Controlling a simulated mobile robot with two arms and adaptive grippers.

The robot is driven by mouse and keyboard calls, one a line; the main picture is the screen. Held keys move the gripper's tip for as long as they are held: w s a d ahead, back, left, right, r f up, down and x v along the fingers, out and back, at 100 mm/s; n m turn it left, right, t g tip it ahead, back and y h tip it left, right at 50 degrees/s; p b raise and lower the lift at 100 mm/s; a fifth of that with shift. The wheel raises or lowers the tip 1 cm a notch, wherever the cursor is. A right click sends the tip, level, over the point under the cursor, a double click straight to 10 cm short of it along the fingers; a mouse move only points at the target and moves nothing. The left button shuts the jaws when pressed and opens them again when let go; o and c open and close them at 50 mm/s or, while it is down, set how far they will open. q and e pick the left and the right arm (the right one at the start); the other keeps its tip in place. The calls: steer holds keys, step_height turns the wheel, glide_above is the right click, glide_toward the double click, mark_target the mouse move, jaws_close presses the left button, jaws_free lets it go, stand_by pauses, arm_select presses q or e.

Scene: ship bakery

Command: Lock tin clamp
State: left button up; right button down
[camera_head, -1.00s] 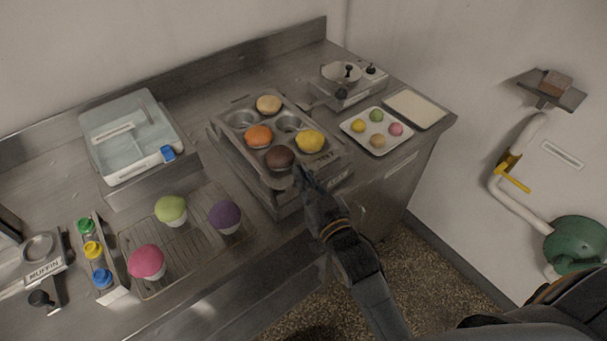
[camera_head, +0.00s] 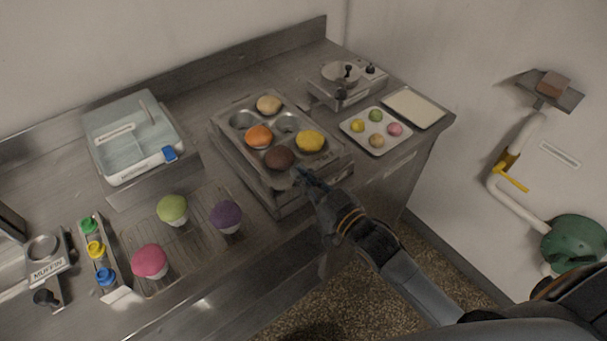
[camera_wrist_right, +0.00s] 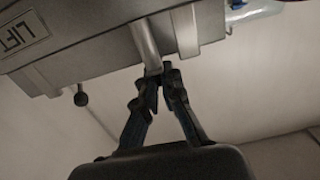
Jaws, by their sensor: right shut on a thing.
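The muffin tin (camera_head: 240,119) sits on a raised metal stand (camera_head: 257,180) on the counter. It holds a tan, an orange, a yellow and a brown muffin, and some cups are empty. My right gripper (camera_head: 299,176) is at the tin's front edge, below the brown muffin. In the right wrist view its fingers (camera_wrist_right: 160,76) are shut on the lower end of a pale metal lever (camera_wrist_right: 146,42) hanging from the stand. This looks like the clamp lever. The fingers hide its tip. My left gripper is not in view.
A wire rack (camera_head: 195,241) holds green, purple and pink muffins to the left. A clear-lidded box (camera_head: 132,150) stands behind it. A small tray (camera_head: 352,125) and a pale flat tray (camera_head: 413,107) lie right of the stand. A dark knob (camera_wrist_right: 81,96) hangs beside the LIFT label.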

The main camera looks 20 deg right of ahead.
steer(key=c, duration=1.5)
jaws_free()
steer(key=shift+s, duration=0.1)
steer(key=v, duration=1.1)
steer(key=shift+s, duration=0.35)
steer(key=shift+d, duration=0.15)
